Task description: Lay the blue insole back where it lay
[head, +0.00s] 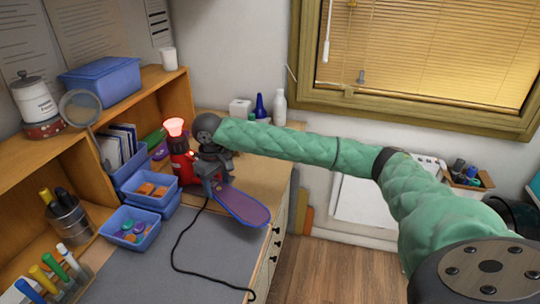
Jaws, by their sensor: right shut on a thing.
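I cannot tell whether the insole touches the worktop. The fingertips are partly hidden by the gripper body and the insole. My right arm, in a green sleeve, reaches in from the right. My left gripper is not in view.
A red heater (182,160) with a glowing top stands just left of my right gripper. A black cord lies across the grey mat (165,262). Blue bins (130,240) stand to the left. Bottles (279,107) stand at the back. The mat's front is mostly clear.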

